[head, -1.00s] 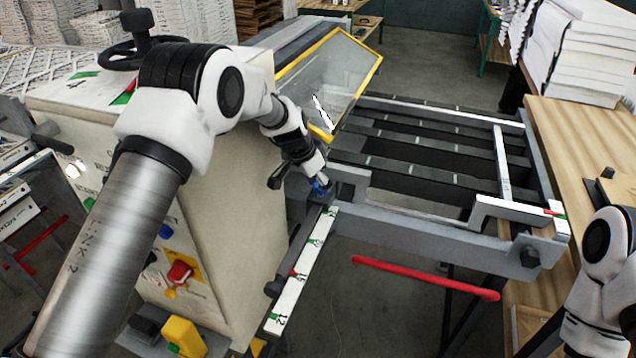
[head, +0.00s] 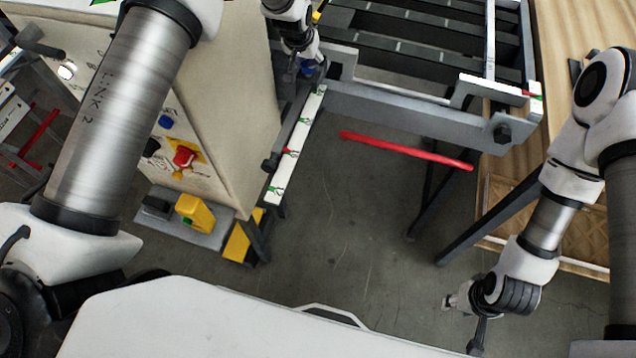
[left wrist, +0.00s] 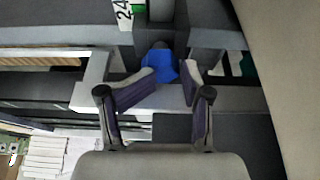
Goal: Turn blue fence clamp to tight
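The blue fence clamp (head: 308,68) is a small blue piece at the near left corner of the grey rail frame, by the top end of the white scale. My left gripper (head: 311,60) is over it, pointing down. In the left wrist view the blue clamp (left wrist: 163,67) lies between the two fingertips (left wrist: 170,76), which partly cover it. The fingers stand apart with the blue between them; I cannot tell whether both press on it. My right gripper (head: 450,302) hangs low at the right, over the floor and away from the clamp; its fingers are too small to read.
The white scale (head: 294,150) runs down beside the cream machine cabinet (head: 235,110). A red stop button (head: 184,157) and a yellow block (head: 195,212) are on its front side. A red bar (head: 405,150) spans below the rail frame (head: 410,112). A wooden table (head: 585,40) stands right.

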